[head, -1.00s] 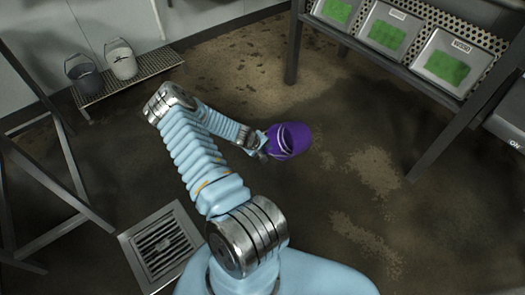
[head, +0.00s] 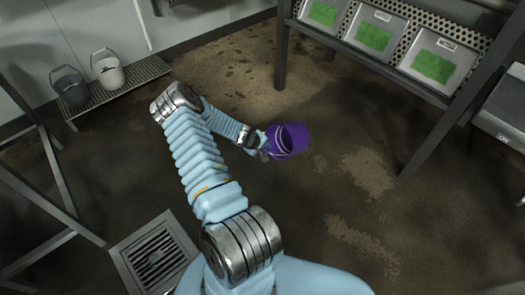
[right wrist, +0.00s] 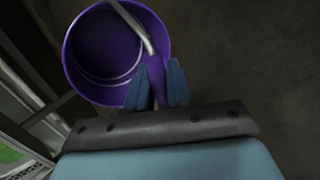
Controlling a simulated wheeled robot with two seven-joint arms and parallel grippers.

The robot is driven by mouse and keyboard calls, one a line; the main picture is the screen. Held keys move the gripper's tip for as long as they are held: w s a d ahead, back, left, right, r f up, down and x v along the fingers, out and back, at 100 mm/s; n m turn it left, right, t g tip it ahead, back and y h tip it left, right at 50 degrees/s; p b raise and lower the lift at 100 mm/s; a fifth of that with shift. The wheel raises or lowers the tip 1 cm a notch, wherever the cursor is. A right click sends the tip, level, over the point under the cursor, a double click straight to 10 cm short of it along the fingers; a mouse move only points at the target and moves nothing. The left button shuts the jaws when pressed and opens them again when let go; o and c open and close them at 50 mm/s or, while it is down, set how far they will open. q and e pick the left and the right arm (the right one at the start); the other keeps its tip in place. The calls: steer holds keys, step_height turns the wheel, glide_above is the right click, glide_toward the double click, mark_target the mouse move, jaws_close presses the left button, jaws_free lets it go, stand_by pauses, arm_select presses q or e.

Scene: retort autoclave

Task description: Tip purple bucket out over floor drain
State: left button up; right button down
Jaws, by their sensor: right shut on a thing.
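The purple bucket (head: 290,140) is in the middle of the head view, held out over the floor by my right gripper (head: 264,148). In the right wrist view the bucket (right wrist: 80,62) shows its open mouth, dark inside, with a pale handle (right wrist: 132,27) running down to the fingers. My right gripper (right wrist: 159,82) is shut at the bucket's handle side. I cannot make out any contents. The floor drain (head: 155,255), a square metal grate, lies at the lower left of the head view, apart from the bucket. My left gripper is not in view.
A dark grey bucket (head: 70,88) and a white bucket (head: 108,70) stand on a low perforated rack (head: 118,92) at the upper left. A metal table (head: 425,85) with green-filled trays stands at the upper right. Wet floor between is open.

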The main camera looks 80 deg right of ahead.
mark_target(296, 126)
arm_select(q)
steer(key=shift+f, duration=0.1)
arm_select(e)
steer(key=shift+s+d, duration=0.2)
steer(key=shift+d, duration=0.15)
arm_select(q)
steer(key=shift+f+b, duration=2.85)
arm_select(e)
steer(key=shift+s+d, duration=1.7)
steer(key=shift+d, duration=0.7)
steer(key=shift+s+d, duration=1.65)
steer(key=shift+d, duration=0.75)
steer(key=shift+s+d, duration=1.7)
steer(key=shift+d, duration=0.7)
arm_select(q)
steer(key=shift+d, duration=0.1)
arm_select(e)
steer(key=shift+s+d, duration=0.1)
